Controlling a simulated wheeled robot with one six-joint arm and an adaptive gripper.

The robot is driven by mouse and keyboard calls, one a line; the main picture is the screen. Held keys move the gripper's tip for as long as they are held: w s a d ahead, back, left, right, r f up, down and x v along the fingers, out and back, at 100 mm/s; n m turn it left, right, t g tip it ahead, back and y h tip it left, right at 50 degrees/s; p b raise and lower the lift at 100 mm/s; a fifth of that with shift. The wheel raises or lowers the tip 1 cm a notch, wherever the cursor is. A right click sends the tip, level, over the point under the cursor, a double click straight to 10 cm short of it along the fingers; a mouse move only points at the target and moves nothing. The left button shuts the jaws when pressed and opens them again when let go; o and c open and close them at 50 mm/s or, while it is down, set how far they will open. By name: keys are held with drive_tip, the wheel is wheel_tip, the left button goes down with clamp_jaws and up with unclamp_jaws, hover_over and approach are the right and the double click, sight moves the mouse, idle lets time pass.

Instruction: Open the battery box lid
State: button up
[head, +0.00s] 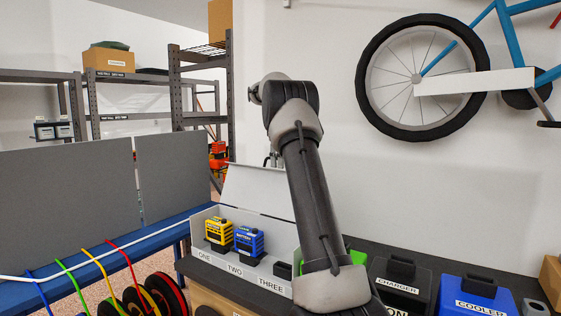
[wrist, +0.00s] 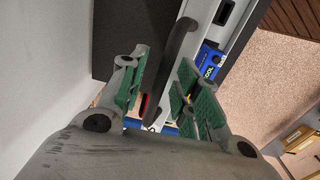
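The battery box (head: 238,266) is a long pale box on the bench, with labels ONE, TWO and THREE on its front. Its pale lid (head: 250,190) stands raised behind the compartments. A yellow battery (head: 219,232) and a blue battery (head: 250,242) stand inside, at the left. My arm hides the right part of the box and lid. My gripper (head: 272,158) shows small near the lid's top edge, partly hidden by my arm. In the wrist view my gripper (wrist: 165,92) has its green pads apart, with a dark curved handle (wrist: 172,65) between them; contact cannot be told.
Right of the box stand a black charger (head: 400,283) and a blue cooler (head: 478,296). Colored cable reels (head: 140,297) hang at lower left. Grey panels (head: 70,182) stand left. A bicycle wheel (head: 420,77) hangs on the wall behind, upper right.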

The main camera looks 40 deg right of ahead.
wheel_tip(320, 180, up, 8)
drive_tip(key=shift+a+f, duration=0.15)
drive_tip(key=shift+f, duration=0.1)
drive_tip(key=shift+s, duration=0.1)
idle(0.7)
